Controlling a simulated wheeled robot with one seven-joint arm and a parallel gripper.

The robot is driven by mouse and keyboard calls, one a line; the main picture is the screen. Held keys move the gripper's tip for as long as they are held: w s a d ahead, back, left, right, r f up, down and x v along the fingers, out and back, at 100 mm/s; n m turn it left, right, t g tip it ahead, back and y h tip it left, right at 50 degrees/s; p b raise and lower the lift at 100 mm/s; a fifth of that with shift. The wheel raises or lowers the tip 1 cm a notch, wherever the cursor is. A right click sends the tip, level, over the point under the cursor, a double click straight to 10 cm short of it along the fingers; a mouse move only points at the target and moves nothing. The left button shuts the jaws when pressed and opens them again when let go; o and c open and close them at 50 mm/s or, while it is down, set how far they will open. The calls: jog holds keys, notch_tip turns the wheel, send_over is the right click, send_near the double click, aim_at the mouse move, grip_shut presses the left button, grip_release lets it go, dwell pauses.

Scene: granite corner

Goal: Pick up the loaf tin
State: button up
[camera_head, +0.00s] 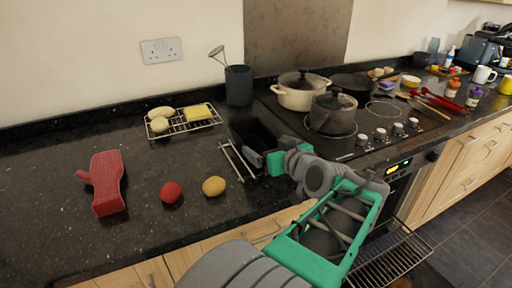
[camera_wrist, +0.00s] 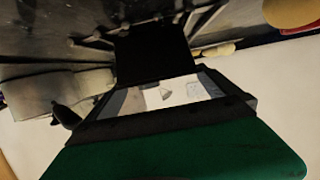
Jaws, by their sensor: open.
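The loaf tin (camera_head: 250,130) is a dark, open box on the black granite counter, left of the hob. My gripper (camera_head: 263,156) is open, low at the tin's near side, and its grey fingers overlap the near part of the tin in the head view. I cannot tell whether they touch it. In the wrist view my green gripper body fills the bottom, with a flat black shape beyond it; I cannot tell whether that is the tin or a finger.
A wire rack (camera_head: 236,161) lies left of my gripper. A lemon-like yellow fruit (camera_head: 213,186), a red fruit (camera_head: 171,192) and a red block-shaped thing (camera_head: 108,182) lie left. A grey pot (camera_head: 333,112) stands on the hob right. A utensil holder (camera_head: 239,86) stands behind.

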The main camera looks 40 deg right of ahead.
aim_at(256, 144)
jog(key=x, duration=0.5)
jog(key=shift+w+d+f, duration=0.15)
jog(key=shift+w+d, duration=0.05)
jog(key=shift+w, duration=0.15)
jog(key=shift+c, duration=0.6)
jog(key=c, duration=1.2)
jog(key=shift+c, duration=0.2)
